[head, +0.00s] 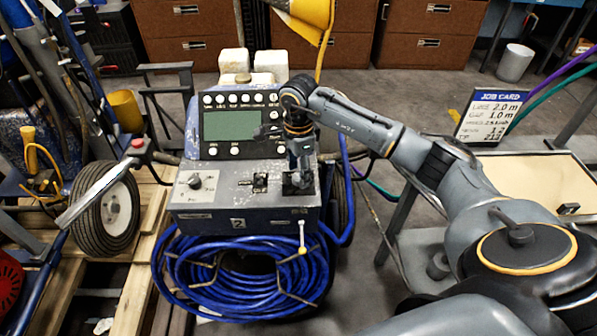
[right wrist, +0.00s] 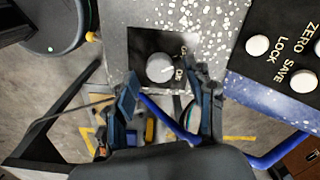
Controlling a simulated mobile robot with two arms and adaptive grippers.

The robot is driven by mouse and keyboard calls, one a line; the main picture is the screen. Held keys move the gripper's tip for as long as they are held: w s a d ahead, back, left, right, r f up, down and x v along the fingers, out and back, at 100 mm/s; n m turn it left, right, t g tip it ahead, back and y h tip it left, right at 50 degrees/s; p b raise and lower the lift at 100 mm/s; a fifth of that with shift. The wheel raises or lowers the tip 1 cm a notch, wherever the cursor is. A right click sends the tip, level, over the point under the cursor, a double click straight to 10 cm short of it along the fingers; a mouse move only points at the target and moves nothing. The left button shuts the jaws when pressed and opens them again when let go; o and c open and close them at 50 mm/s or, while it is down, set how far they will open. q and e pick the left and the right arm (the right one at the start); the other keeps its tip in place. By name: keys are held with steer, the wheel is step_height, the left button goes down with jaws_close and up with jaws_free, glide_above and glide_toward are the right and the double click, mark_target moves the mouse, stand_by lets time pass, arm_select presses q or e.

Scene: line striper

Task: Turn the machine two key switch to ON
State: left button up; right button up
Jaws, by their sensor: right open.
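Machine two (head: 237,223) stands in the middle of the head view, with a "2" label on its front. Its key switch shows in the right wrist view as a round silver switch (right wrist: 160,67) on a black plate, with ON lettering partly visible beside it. In the head view my gripper mostly hides that plate, at the right end of the lower panel. My right gripper (head: 299,160) points down over it. In the right wrist view its open fingers (right wrist: 162,95) lie either side of the switch's line, apparently short of it. The switch's exact angle is unclear. My left gripper is out of view.
The panel also holds a grey dial (head: 195,181), a small black switch (head: 260,183) and a screen (head: 231,124) with white buttons. A coiled blue hose (head: 240,275) hangs below. A job card (head: 492,112) stands at the right.

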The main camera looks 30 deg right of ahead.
steer(key=shift+f, duration=0.7)
jaws_close()
steer(key=shift+m, duration=0.3)
steer(key=m, duration=1.1)
steer(key=shift+m, duration=0.3)
